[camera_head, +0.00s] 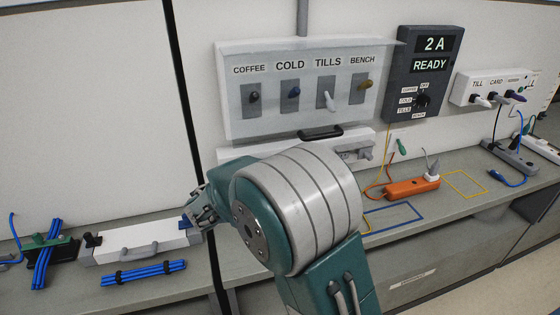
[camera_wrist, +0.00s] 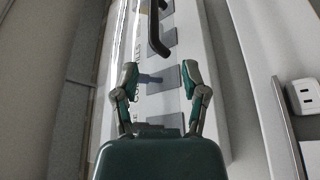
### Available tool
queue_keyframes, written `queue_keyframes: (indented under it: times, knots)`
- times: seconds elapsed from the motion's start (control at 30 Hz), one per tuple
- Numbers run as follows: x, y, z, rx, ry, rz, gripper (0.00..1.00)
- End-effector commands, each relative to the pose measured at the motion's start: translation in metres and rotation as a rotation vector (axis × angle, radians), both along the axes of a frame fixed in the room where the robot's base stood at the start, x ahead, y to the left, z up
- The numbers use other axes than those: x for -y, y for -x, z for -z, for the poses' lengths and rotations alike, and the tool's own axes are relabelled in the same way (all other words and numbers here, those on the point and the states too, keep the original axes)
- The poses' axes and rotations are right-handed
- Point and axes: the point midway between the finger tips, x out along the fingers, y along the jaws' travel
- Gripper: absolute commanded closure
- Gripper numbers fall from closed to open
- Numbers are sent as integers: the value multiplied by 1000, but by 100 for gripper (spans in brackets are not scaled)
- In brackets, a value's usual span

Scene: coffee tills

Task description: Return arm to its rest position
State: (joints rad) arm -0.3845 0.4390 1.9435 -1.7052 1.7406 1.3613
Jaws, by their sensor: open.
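My arm reaches up from the bottom middle of the head view, with its large grey and teal joint in front of the bench. My gripper (camera_head: 203,215) is left of that joint in the head view, near the right end of a white box with a grey handle; whether it touches the box cannot be told. In the wrist view my gripper (camera_wrist: 160,78) has its two fingers apart with nothing between them. Beyond the fingers is a pale panel (camera_wrist: 205,110) with grey squares and a dark handle (camera_wrist: 157,30). Part of the bench is hidden behind my arm.
A switch panel (camera_head: 235,110) labelled COFFEE, COLD, TILLS and BENCH is on the wall. A dark display (camera_head: 428,65) reads "2 A READY". An orange power strip (camera_head: 412,188) lies on the bench (camera_head: 455,213). Blue cable bundles (camera_head: 145,272) lie left. A socket strip (camera_head: 490,85) holds plugs.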

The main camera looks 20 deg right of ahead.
Motion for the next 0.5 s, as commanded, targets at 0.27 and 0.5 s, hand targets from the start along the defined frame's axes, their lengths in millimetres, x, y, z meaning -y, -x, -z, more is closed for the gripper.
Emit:
queue_keyframes:
  times: [0.27, 0.5]
  knots:
    - [43, 42, -8, -150, -179, 133, 43]
    - [81, 121, 4, -392, -549, 230, 43]
